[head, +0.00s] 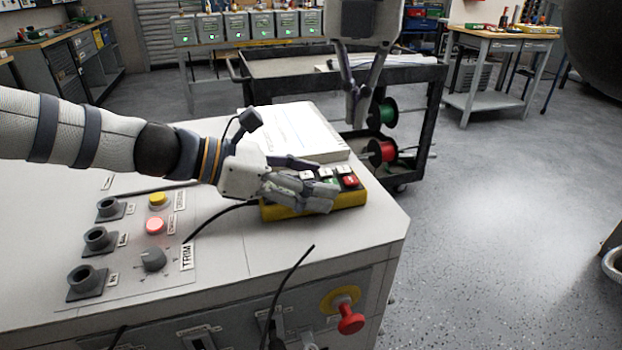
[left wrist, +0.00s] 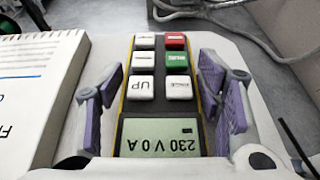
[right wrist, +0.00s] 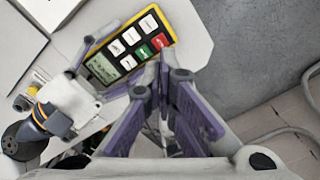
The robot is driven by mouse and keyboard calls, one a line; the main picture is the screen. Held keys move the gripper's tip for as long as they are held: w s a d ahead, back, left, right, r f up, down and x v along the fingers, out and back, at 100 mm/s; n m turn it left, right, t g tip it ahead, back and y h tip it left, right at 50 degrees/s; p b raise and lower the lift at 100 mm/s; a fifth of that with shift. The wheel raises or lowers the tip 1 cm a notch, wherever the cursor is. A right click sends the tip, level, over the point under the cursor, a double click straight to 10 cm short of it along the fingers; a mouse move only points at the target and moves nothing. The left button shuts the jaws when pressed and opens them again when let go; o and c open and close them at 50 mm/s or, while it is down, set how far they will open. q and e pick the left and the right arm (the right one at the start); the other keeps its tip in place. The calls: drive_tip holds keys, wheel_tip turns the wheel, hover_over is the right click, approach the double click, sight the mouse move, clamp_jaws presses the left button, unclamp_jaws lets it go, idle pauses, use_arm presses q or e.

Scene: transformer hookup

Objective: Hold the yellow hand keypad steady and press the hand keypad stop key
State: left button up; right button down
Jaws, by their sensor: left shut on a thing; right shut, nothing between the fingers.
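The yellow hand keypad (head: 347,197) lies on the cabinet top near its right corner. My left gripper (head: 325,180) is shut on it, with one finger along each long side in the left wrist view (left wrist: 163,95). The keypad has white keys, a green key (left wrist: 176,59), a red key (left wrist: 175,41) and a display reading 230 V 0 A. Which key is stop is not legible; the red key also shows in the right wrist view (right wrist: 160,41). My right gripper (head: 357,122) is shut and empty, pointing down above and behind the keypad in the head view.
A white book (head: 297,128) lies just behind the keypad. A black cable (head: 215,217) runs left from the keypad. Trim panel knobs (head: 152,259) and sockets are at left; a red emergency knob (head: 350,318) is on the front. A black cart (head: 400,75) stands behind.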

sight(355, 177)
drive_tip(key=w+d+f+n+t+y, duration=0.2)
drive_tip(key=w+d+t+y, duration=0.1)
drive_tip(key=r+n+y, duration=0.1)
drive_tip(key=s+a+r+n+t+y, duration=0.1)
drive_tip(key=y, duration=0.1)
drive_tip(key=s+a+r+n+t+y, duration=0.1)
drive_tip(key=shift+s+a+r+n, duration=0.2)
drive_tip(key=shift+s+r+n, duration=0.05)
drive_tip(key=shift+r+n, duration=0.05)
drive_tip(key=shift+f, duration=4.45)
drive_tip(key=shift+f, duration=0.45)
